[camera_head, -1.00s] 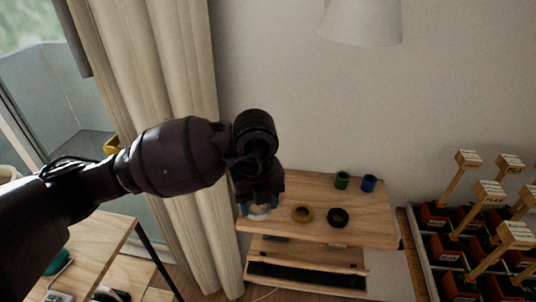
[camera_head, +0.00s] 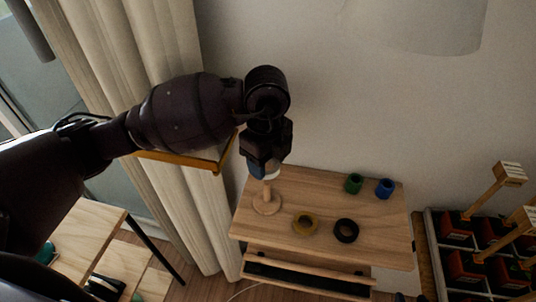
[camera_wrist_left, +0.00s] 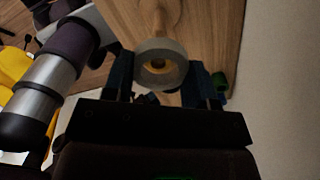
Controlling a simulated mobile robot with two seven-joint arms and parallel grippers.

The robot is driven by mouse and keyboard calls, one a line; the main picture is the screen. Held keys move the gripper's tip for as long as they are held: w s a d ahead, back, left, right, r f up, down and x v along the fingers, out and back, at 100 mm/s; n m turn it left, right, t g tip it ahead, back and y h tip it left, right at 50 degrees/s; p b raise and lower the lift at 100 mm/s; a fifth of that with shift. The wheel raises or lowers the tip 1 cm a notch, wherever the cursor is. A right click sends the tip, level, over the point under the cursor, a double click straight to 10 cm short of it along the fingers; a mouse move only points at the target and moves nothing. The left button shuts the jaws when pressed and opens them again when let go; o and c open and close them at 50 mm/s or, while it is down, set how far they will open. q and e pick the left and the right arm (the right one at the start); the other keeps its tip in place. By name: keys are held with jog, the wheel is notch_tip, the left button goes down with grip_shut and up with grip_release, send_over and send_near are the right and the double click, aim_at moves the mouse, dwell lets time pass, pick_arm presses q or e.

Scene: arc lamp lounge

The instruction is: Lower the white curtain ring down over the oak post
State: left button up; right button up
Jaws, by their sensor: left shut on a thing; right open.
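My left gripper (camera_head: 265,166) is shut on the white curtain ring (camera_head: 272,174), just above the oak post (camera_head: 267,191). The post stands upright on a round base (camera_head: 266,208) at the left of the wooden tabletop. In the left wrist view, the ring (camera_wrist_left: 162,52) sits between the fingertips of my left gripper (camera_wrist_left: 163,75). Something wood-coloured shows through its hole. The gripper hides the post's top in the head view, so I cannot tell whether the tip is inside the ring. My right gripper is out of view.
A green cup (camera_head: 353,183) and a blue cup (camera_head: 385,188) stand behind. A curtain (camera_head: 165,90) hangs left; a lamp shade (camera_head: 420,22) hangs above.

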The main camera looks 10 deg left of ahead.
aim_at(267, 182)
pick_arm(q)
jog(key=shift+s+f, duration=0.1)
jog(key=shift+f, duration=0.3)
jog(key=shift+f+b, duration=1.1)
jog(key=shift+f, duration=0.15)
jog(key=shift+f+b, duration=0.35)
jog(key=shift+f, duration=0.05)
jog(key=shift+f+b, duration=0.35)
jog(key=shift+f, duration=1.05)
jog(key=o, duration=0.9)
jog(key=shift+o, duration=0.4)
